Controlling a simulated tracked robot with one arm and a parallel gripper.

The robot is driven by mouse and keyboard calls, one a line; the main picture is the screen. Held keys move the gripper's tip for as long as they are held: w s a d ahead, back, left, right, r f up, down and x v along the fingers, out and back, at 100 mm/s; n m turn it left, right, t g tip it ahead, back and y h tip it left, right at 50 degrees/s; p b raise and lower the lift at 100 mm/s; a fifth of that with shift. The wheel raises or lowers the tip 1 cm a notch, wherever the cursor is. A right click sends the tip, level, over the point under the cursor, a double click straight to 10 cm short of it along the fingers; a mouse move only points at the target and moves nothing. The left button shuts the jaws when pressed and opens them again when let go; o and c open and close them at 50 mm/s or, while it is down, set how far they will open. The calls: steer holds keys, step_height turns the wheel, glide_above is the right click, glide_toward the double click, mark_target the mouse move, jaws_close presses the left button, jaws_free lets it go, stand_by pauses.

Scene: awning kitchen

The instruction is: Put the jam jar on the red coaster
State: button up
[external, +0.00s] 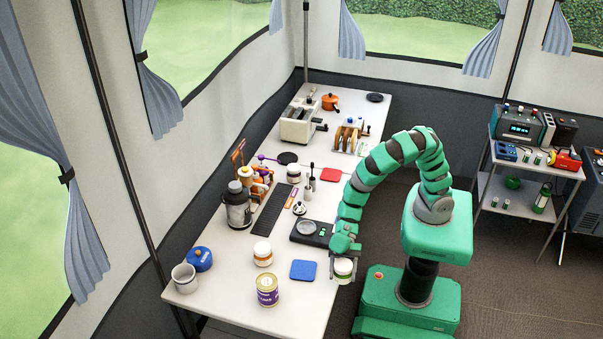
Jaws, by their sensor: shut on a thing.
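My gripper (345,252) points down at the table's front right edge. It is shut on a jar (343,270) with a pale lid and a green band. The jar hangs upright at or just past the table edge; its contents are too small to make out, so I cannot tell for sure that it is the jam jar. The red coaster (331,174) lies flat and bare farther back, near the table's right edge. Similar pale-lidded jars stand on the table, one with an orange band (262,254) and one farther back (294,173).
A black scale (312,233) and a blue coaster (303,270) lie left of my gripper. A purple tin (267,290) stands near the front. Small shakers (310,188) stand just left of the red coaster; a rack (347,139) stands behind it.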

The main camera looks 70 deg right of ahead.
steer(key=w+d+m+t+b, duration=0.2)
steer(key=w+d, duration=0.3)
steer(key=d, duration=0.4)
steer(key=w+d+r+m+t+b, duration=0.1)
steer(key=w+d+m+t+b, duration=0.1)
steer(key=w+d, duration=0.3)
steer(key=w+d+r+m+t+b, duration=0.1)
steer(key=w+d+b, duration=0.3)
steer(key=d, duration=0.9)
steer(key=shift+w+d+r+m+t+h, duration=0.15)
steer(key=shift+w+d+m+t+h, duration=0.25)
steer(key=shift+w+t, duration=0.4)
steer(key=s+d+f+m+t+h+b, duration=0.1)
steer(key=s+d+m+t+h+b, duration=0.3)
steer(key=d, duration=1.1)
steer(key=s+d+m+t+h+b, duration=0.1)
steer(key=s+d+m+t+b, duration=0.35)
steer(key=d, duration=0.95)
steer(key=w+d+g+p, duration=0.1)
steer(key=w+p, duration=0.4)
steer(key=p, duration=0.6)
steer(key=shift+w+d+f+n+g, duration=0.35)
steer(key=shift+w+d+f+n, duration=0.1)
steer(key=shift+d, duration=0.25)
steer(key=shift+w+r+p, duration=0.1)
steer(key=shift+w+p, duration=0.05)
steer(key=shift+p, duration=0.15)
